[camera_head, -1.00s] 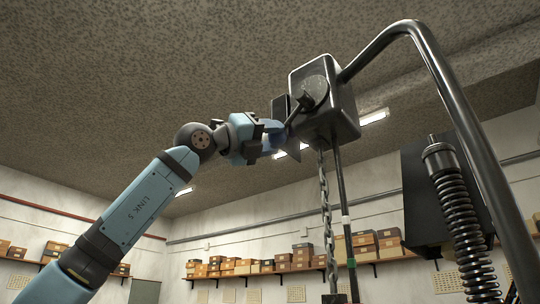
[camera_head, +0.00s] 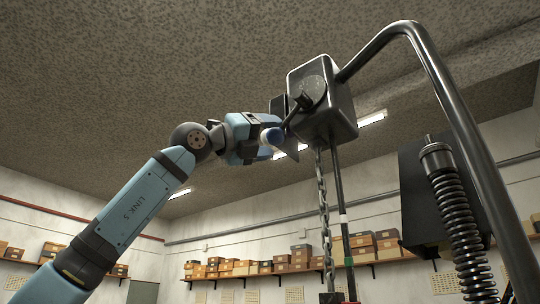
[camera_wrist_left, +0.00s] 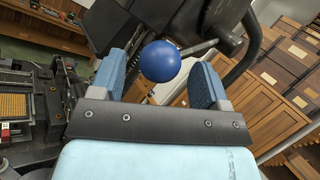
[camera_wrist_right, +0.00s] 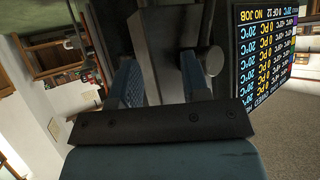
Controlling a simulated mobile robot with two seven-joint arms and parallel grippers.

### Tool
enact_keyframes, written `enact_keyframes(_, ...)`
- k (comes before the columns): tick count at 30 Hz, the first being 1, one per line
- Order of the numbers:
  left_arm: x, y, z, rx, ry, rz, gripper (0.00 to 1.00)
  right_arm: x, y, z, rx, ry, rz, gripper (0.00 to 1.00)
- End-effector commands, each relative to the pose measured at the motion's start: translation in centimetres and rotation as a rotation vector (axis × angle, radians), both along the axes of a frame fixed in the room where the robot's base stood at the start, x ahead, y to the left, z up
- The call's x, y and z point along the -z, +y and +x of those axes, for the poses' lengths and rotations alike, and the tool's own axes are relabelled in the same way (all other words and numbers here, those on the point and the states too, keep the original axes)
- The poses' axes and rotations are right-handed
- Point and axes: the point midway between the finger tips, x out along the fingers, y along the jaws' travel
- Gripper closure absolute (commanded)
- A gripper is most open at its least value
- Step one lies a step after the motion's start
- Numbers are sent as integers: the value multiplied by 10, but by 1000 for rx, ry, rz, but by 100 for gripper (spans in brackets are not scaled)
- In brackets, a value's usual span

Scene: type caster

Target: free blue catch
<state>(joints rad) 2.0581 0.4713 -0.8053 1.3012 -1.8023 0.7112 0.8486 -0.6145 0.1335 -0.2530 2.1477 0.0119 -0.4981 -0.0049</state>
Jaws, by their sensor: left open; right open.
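The blue catch is a round blue knob (camera_head: 272,137) on a dark lever (camera_head: 296,113) at the left side of a dark box (camera_head: 335,122) hung high up. My left gripper (camera_head: 266,138) is beside the knob. In the left wrist view the blue knob (camera_wrist_left: 160,61) appears between the two spread blue fingers of my left gripper (camera_wrist_left: 160,82), with gaps on both sides. My right gripper (camera_wrist_right: 160,80) shows only in its wrist view. Its fingers are spread, with a dark grey bar (camera_wrist_right: 157,50) in line between them; contact cannot be told.
A thick dark pipe (camera_head: 437,65) bends down right of the box. A chain (camera_head: 324,215) and a rod (camera_head: 344,215) hang below it. A coil spring (camera_head: 462,225) stands at the right. A lit text screen (camera_wrist_right: 266,50) is in the right wrist view.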

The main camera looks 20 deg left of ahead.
Motion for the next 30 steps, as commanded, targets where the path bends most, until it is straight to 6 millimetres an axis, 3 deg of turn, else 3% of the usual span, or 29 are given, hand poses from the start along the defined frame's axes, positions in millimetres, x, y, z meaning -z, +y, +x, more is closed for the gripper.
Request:
enact_keyframes(12,34,60,-56,-1,-2,1,31,2,2,2,-2,-18,17,57)
enact_keyframes(18,45,81,-76,-1,0,1,31,-1,3,3,-4,-27,23,57)
enact_keyframes(30,48,88,-84,1,1,2,31,-1,4,3,-4,-29,24,57)
